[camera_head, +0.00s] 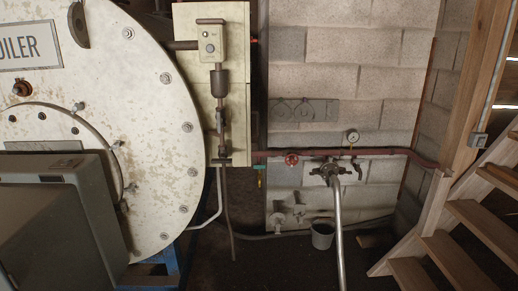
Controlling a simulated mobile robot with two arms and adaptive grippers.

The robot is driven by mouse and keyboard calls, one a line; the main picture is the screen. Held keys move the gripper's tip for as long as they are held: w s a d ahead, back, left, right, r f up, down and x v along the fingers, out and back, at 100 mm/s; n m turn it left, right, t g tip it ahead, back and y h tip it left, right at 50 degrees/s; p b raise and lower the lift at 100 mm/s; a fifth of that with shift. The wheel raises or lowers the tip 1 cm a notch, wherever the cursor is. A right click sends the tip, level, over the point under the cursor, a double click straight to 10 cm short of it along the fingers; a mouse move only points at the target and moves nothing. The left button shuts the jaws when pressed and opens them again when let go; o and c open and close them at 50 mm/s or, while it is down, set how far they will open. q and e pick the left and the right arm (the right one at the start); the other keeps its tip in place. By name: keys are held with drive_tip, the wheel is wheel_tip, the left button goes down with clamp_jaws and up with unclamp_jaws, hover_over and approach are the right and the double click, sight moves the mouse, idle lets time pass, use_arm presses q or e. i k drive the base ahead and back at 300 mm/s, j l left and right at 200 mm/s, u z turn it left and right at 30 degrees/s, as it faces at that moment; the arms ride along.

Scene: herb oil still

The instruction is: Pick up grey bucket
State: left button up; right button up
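A small grey bucket (322,236) stands upright on the dark floor near the foot of the block wall, at the lower middle right of the head view. Its open top faces up. A steel pipe (339,230) runs down close beside it on the right and may cover part of its rim. Neither of my grippers shows in the head view.
A large boiler (150,120) fills the left side. Red pipework with a valve and gauge (353,136) runs along the block wall above the bucket. Wooden stairs (440,240) rise at the right. Dark floor (275,268) lies open before the bucket.

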sight(323, 231)
drive_tip(key=i+z, duration=0.35)
drive_tip(key=i, duration=0.25)
drive_tip(key=i+j+z, duration=0.35)
drive_tip(key=i, duration=0.2)
drive_tip(key=i+l, duration=0.05)
drive_tip(key=l, duration=0.05)
